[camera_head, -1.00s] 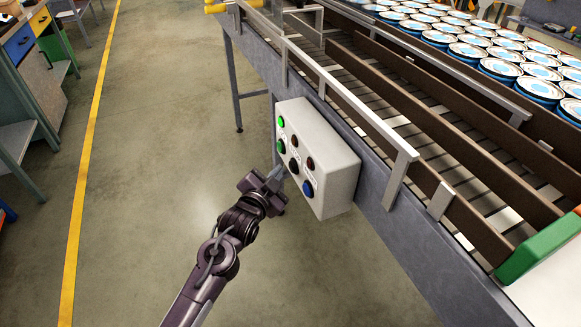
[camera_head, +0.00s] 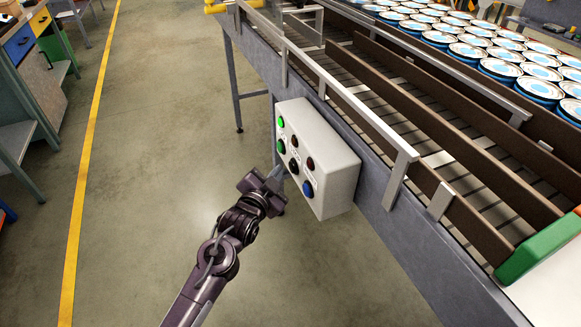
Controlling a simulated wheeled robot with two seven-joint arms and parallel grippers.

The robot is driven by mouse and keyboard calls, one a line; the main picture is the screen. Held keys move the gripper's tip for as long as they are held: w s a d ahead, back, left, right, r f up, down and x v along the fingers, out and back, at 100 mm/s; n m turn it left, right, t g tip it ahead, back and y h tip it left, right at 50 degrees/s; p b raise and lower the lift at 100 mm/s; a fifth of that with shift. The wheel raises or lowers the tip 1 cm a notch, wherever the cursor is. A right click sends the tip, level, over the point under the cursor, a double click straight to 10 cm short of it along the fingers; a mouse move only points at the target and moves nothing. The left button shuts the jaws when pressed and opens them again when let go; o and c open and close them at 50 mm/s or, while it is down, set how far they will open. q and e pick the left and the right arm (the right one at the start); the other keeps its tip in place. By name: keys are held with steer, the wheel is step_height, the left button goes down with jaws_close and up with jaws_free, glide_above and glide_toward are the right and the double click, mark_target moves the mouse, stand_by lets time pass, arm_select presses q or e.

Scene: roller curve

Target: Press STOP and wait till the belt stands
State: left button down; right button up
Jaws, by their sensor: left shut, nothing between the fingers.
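A white control box (camera_head: 335,180) is fixed to the side of the conveyor frame. Its face has a green button (camera_head: 281,146), a black button (camera_head: 293,167) and a blue button (camera_head: 308,189) in a row. Above them are a lit green lamp (camera_head: 281,122) and two dark red lamps. The small labels are unreadable, so I cannot tell which button is STOP. My left gripper (camera_head: 279,173) is shut and empty, with its tips close to the box's lower left edge, below the black button. Contact cannot be told. The slatted belt (camera_head: 440,160) runs between brown rails. My right gripper is out of view.
Rows of blue and white cans (camera_head: 490,52) stand beyond the belt at the upper right. A metal guard rail (camera_head: 345,95) runs above the box. A green-edged panel (camera_head: 540,250) is at lower right. The floor left of the box is clear up to a yellow line (camera_head: 82,175).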

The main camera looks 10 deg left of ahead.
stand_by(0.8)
arm_select(q)
steer(key=shift+w+d, duration=0.25)
steer(key=shift+d, duration=0.1)
steer(key=shift+w+d, duration=0.25)
steer(key=shift+d, duration=0.15)
stand_by(0.6)
steer(key=shift+a, duration=0.1)
steer(key=shift+s+a+p, duration=0.5)
steer(key=shift+a+p, duration=0.15)
steer(key=shift+p, duration=0.05)
